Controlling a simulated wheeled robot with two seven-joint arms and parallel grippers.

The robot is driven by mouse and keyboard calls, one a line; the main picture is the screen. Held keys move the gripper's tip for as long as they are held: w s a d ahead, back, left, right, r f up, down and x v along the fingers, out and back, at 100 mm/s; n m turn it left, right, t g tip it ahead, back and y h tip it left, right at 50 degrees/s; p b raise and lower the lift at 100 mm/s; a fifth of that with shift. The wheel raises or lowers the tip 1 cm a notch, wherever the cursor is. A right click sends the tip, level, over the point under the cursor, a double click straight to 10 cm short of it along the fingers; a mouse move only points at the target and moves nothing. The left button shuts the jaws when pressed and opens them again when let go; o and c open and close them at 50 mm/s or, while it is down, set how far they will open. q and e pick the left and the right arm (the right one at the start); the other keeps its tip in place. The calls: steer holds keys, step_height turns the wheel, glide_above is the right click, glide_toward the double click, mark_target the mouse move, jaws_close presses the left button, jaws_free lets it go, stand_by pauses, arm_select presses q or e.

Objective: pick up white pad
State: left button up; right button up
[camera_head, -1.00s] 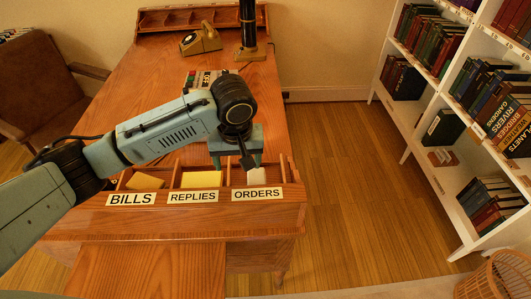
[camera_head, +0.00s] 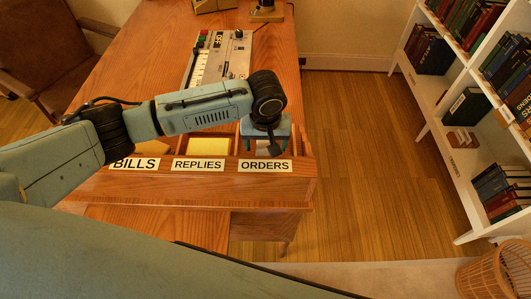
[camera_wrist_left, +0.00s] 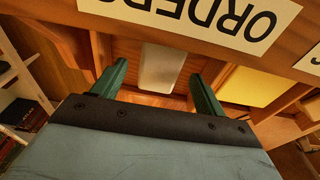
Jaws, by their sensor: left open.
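The white pad (camera_wrist_left: 162,68) lies in the ORDERS compartment of the desk's front sorter (camera_head: 222,187). In the wrist view it sits between the two green fingers of my left gripper (camera_wrist_left: 159,74), with a gap to each finger. The left gripper is open and points down into the compartment; in the head view it (camera_head: 266,140) hides most of the pad. I cannot tell how far above the pad the fingertips are. My right gripper is not in view.
Yellow pads stand in the REPLIES compartment (camera_head: 208,146) and the BILLS compartment (camera_head: 152,148). Wooden dividers flank the gripper closely. A grey device (camera_head: 222,58) lies farther back on the desk.

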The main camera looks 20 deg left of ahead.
arm_select(q)
step_height(320, 180, down, 2)
steer(key=shift+w+a+f, duration=0.1)
steer(key=shift+w+f, duration=0.05)
steer(key=shift+f, duration=0.25)
steer(key=c, duration=1)
steer(key=shift+o, duration=0.2)
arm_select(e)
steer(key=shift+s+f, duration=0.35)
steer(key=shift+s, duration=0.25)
